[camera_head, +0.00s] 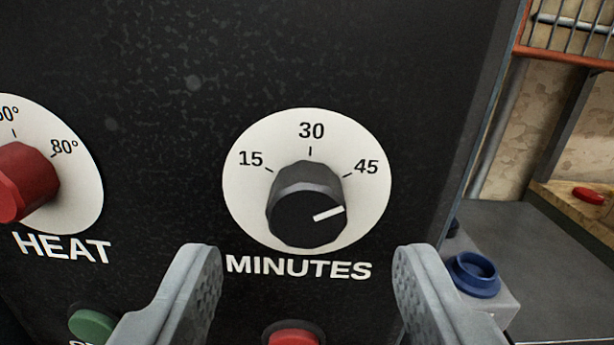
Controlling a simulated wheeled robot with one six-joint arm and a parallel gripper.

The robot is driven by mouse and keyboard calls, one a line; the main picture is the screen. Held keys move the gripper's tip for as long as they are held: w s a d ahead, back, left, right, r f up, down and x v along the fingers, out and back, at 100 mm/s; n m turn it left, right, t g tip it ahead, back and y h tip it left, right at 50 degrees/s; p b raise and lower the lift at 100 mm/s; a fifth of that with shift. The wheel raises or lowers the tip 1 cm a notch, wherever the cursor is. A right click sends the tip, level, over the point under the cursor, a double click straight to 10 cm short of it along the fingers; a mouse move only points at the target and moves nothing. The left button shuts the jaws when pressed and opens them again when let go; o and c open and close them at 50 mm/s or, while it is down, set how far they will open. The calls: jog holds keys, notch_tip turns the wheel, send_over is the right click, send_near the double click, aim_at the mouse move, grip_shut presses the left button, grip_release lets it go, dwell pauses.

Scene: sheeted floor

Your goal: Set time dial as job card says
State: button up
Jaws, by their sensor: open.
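The time dial (300,205) is a dark grey knob on a white round plate (245,195) marked 15, 30 and 45, with MINUTES printed below. Its white pointer line points right and slightly up, roughly toward the 45 side. My gripper (308,285) is open and empty. Its two grey fingers stand left and right at the bottom of the picture, below the dial, and do not hold the knob. No job card is in view.
A red HEAT knob (25,182) sits on its own white plate at the left. Below are a green button (93,323) and a red button (293,333), both partly cut off. The black panel ends at the right. Beyond it are a blue round part (474,274) and a red object (588,196).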

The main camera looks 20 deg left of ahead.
aim_at(306, 220)
jog(key=shift+x, duration=1.85)
jog(key=c, duration=1)
